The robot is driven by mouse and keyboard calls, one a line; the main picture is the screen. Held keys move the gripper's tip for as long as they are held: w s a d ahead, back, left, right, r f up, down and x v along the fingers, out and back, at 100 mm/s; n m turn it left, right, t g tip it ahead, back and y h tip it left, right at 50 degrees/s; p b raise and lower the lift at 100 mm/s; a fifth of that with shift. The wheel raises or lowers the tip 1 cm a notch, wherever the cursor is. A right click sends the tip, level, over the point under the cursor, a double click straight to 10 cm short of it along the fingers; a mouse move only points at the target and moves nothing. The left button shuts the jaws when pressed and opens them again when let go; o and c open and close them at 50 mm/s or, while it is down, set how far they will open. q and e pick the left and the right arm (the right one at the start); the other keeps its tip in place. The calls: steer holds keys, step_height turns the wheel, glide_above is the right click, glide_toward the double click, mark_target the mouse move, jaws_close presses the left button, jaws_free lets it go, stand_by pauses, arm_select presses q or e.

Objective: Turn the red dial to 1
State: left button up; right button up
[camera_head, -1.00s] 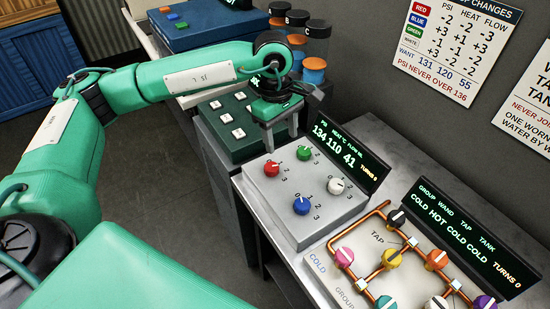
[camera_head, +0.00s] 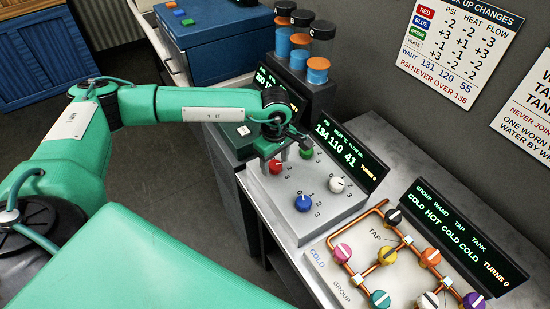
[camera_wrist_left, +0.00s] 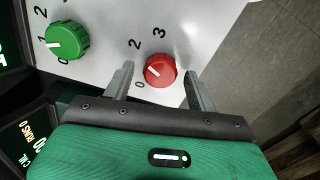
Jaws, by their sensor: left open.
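The red dial (camera_head: 275,167) is on the grey dial panel (camera_head: 318,213), beside the green dial (camera_head: 306,153), with the blue dial (camera_head: 303,203) and white dial (camera_head: 337,184) nearer. My left gripper (camera_head: 285,160) is over the red dial. In the left wrist view, the red dial (camera_wrist_left: 160,70) lies between the open fingers of the left gripper (camera_wrist_left: 158,85), with space on both sides. Its white mark points toward the upper left, between the printed 0 and 2; the 1 is not readable. The green dial (camera_wrist_left: 67,40) is at left. My right gripper is not in view.
The panel's display (camera_head: 345,150) reads 134, 110, 41 and TURNS 0. A pipe board (camera_head: 370,255) with coloured knobs is at the lower right. Jars (camera_head: 318,55) and a blue box (camera_head: 210,40) stand behind. A wall chart (camera_head: 458,45) says PSI never over 136.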

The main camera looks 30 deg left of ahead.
arm_select(q)
steer(key=shift+f, duration=0.35)
steer(key=c, duration=1)
steer(key=shift+f+n+b, duration=0.2)
steer(key=shift+n+b, duration=0.5)
steer(key=shift+b, duration=0.4)
steer(key=n+b, duration=0.3)
steer(key=b, duration=0.1)
steer(key=shift+n+b, duration=0.35)
steer(key=shift+n, duration=0.05)
steer(key=shift+r+n+b, duration=0.25)
steer(key=shift+n+b, duration=1.3)
steer(key=shift+n, duration=0.25)
